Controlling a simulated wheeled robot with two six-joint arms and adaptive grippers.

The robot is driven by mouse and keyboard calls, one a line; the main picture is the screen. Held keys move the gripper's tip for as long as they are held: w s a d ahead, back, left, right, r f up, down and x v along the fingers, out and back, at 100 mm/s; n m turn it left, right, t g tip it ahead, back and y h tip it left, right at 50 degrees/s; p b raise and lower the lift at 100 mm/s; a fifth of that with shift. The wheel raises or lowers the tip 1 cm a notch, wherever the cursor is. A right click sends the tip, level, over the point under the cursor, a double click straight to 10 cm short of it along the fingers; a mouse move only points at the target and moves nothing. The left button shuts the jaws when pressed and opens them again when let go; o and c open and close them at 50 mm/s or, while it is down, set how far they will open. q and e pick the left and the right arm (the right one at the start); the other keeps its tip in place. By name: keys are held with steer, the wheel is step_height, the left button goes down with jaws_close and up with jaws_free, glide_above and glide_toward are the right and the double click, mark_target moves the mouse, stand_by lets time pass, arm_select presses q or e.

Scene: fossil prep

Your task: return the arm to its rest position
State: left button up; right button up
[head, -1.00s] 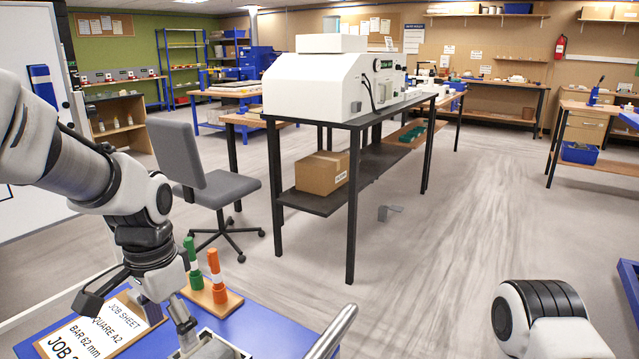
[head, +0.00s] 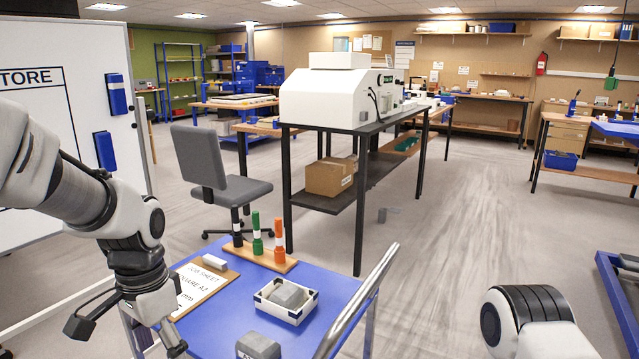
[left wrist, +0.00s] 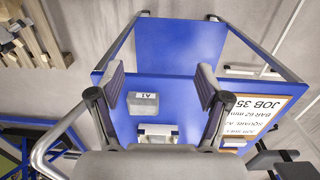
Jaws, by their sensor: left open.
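My left arm comes in from the left in the head view, with its gripper (head: 128,338) low at the left edge of a blue cart top (head: 225,318). In the left wrist view the left gripper (left wrist: 160,80) has its two fingers wide apart with nothing between them. A grey block marked A2 (head: 258,345) stands at the cart's near edge. It also shows beyond the fingers in the left wrist view (left wrist: 143,103). Of my right arm only a white and black link shows at the lower right; its gripper is out of view.
On the cart are a white tray (head: 268,306) holding a grey block (head: 287,294), a job sheet board (head: 190,300) with a grey piece on it, and a marker stand (head: 268,256). A metal rail (head: 360,300) runs along the right side. Open floor (head: 430,260) lies beyond.

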arm_select(q)
steer(key=s+f+g+p, duration=0.25)
steer(key=s+f, duration=0.25)
steer(key=f, duration=0.4)
steer(key=s+f+g+p, duration=0.1)
steer(key=s+f+g, duration=0.2)
steer(key=s+f, duration=0.45)
steer(key=s+f+n+p, duration=0.3)
steer(key=s+f+p, duration=0.1)
steer(key=s+f, duration=1)
steer(key=w+n+t, duration=0.2)
steer(key=w+t, duration=0.1)
steer(key=w+a+t, duration=0.1)
steer(key=t, duration=0.1)
steer(key=shift+w+f+n+b, duration=0.35)
steer(key=shift+n, duration=0.05)
arm_select(e)
step_height(320, 180, up, 6)
steer(key=shift+w+d+r, duration=0.2)
steer(key=shift+w, duration=0.2)
